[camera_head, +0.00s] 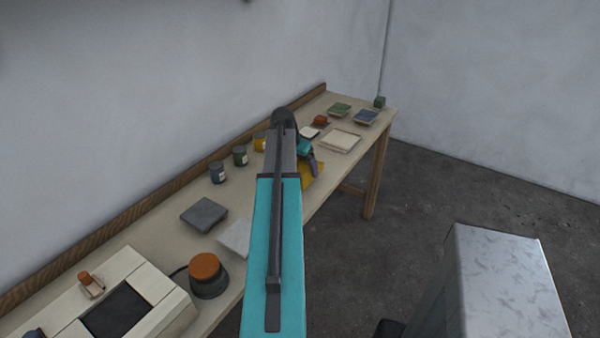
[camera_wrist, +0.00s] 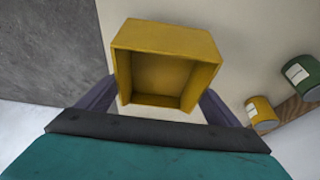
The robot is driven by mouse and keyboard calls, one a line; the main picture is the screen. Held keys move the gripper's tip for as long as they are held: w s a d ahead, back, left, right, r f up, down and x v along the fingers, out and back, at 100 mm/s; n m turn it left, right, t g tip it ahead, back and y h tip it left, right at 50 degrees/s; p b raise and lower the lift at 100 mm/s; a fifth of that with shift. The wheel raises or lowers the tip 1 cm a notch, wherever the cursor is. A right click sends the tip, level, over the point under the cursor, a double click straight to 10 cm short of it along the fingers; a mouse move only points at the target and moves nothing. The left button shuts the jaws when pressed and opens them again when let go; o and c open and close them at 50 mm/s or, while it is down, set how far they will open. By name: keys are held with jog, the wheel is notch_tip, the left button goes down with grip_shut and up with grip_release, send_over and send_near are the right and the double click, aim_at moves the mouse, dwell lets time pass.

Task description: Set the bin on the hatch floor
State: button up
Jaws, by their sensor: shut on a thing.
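The yellow bin (camera_wrist: 165,38) is an open box between the two fingers of my gripper (camera_wrist: 158,100) in the wrist view, its open side turned toward the camera and its inside empty. In the head view, part of the bin (camera_head: 314,176) shows beside my gripper (camera_head: 310,162), over the bench's middle; my arm hides the rest. Whether the bin touches the bench I cannot tell. A cream box with a dark rectangular recess (camera_head: 115,311), which may be the hatch, sits at the bench's near left end, cut by the frame.
The long bench (camera_head: 172,240) runs along the wall. An orange-topped round thing (camera_head: 206,268), a grey block (camera_head: 204,214), a pale slab (camera_head: 235,236) and several small cans (camera_head: 218,173) stand on it. Small trays fill the far end. A metal-topped block (camera_head: 500,280) stands at right.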

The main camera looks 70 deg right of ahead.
jog(key=s+a+b, duration=0.1)
jog(key=a, duration=0.3)
jog(key=s+a+b, duration=0.1)
jog(key=s+a, duration=0.1)
jog(key=a, duration=0.2)
jog(key=s+a+r+b, duration=0.1)
jog(key=a, duration=0.3)
jog(key=shift+s+a, duration=0.2)
jog(key=shift+a, duration=0.2)
jog(key=shift+s+a+r+b, duration=0.1)
jog(key=shift+s+a+b, duration=0.15)
jog(key=shift+a, duration=0.35)
jog(key=shift+s+a+r+b, duration=0.1)
jog(key=shift+s+a+b, duration=0.1)
jog(key=shift+a, duration=0.35)
jog(key=shift+r, duration=0.1)
